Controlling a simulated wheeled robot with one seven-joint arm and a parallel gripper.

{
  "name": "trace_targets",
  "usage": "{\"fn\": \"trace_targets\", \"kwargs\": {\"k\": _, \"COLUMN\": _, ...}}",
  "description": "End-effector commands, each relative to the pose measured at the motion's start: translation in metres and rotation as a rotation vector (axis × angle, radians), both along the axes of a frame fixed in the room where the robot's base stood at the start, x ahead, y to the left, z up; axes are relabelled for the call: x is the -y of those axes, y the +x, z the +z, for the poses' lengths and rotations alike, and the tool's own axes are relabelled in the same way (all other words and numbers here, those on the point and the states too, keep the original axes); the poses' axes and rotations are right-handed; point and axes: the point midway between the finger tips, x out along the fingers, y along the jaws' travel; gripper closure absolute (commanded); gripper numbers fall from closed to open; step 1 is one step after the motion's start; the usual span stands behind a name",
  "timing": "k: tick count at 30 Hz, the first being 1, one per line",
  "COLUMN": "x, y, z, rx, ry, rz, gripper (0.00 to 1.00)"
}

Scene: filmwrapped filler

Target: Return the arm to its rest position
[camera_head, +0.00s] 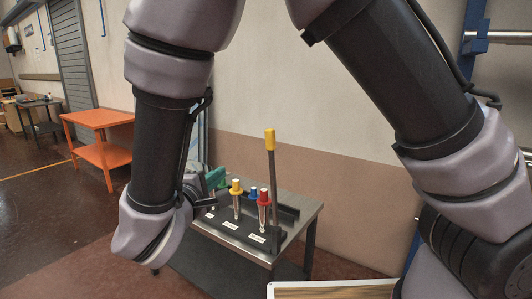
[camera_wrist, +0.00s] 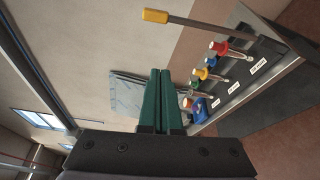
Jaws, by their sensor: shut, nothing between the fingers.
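My gripper (camera_head: 214,179) is raised just behind the left end of a small metal table (camera_head: 308,212), partly hidden by my own wrist. In the wrist view its two green fingers (camera_wrist: 161,73) lie side by side, shut with nothing between them. My arm is bent, with its links crossing the left and right of the head view. Beside the gripper stand fittings with a yellow top (camera_head: 236,187), a blue top (camera_head: 253,192) and a red top (camera_head: 264,196). Whether the fingers touch anything is not clear.
A tall dark rod with a yellow grip (camera_head: 270,140) rises from the table. The wall (camera_head: 280,90) is close behind. An orange table (camera_head: 98,120) stands at left, with open floor (camera_head: 50,215) before it. A blue post (camera_head: 474,50) and wooden board (camera_head: 330,290) are at right.

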Motion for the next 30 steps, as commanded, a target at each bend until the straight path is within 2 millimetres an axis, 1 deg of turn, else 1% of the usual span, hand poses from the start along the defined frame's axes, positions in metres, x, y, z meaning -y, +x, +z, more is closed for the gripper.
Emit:
{"fn": "trace_targets", "kwargs": {"k": 1, "x": 0.008, "y": 0.006, "z": 0.003, "rx": -0.011, "ry": 0.009, "rz": -0.028, "gripper": 1.0}}
{"fn": "trace_targets", "kwargs": {"k": 8, "x": 0.039, "y": 0.024, "z": 0.011, "rx": -0.077, "ry": 0.04, "rz": -0.139, "gripper": 1.0}}
{"fn": "trace_targets", "kwargs": {"k": 11, "x": 0.058, "y": 0.032, "z": 0.015, "rx": -0.115, "ry": 0.064, "rz": -0.202, "gripper": 1.0}}
{"fn": "trace_targets", "kwargs": {"k": 14, "x": 0.082, "y": 0.042, "z": 0.02, "rx": -0.167, "ry": 0.097, "rz": -0.283, "gripper": 1.0}}
{"fn": "trace_targets", "kwargs": {"k": 17, "x": 0.111, "y": 0.05, "z": 0.026, "rx": -0.228, "ry": 0.142, "rz": -0.376, "gripper": 1.0}}
{"fn": "trace_targets", "kwargs": {"k": 20, "x": 0.144, "y": 0.056, "z": 0.032, "rx": -0.302, "ry": 0.207, "rz": -0.483, "gripper": 1.0}}
{"fn": "trace_targets", "kwargs": {"k": 23, "x": 0.186, "y": 0.058, "z": 0.04, "rx": -0.396, "ry": 0.31, "rz": -0.615, "gripper": 1.0}}
{"fn": "trace_targets", "kwargs": {"k": 24, "x": 0.205, "y": 0.057, "z": 0.043, "rx": -0.439, "ry": 0.366, "rz": -0.671, "gripper": 1.0}}
{"fn": "trace_targets", "kwargs": {"k": 27, "x": 0.246, "y": 0.049, "z": 0.052, "rx": -0.542, "ry": 0.527, "rz": -0.802, "gripper": 1.0}}
{"fn": "trace_targets", "kwargs": {"k": 30, "x": 0.277, "y": 0.037, "z": 0.061, "rx": -0.625, "ry": 0.71, "rz": -0.903, "gripper": 1.0}}
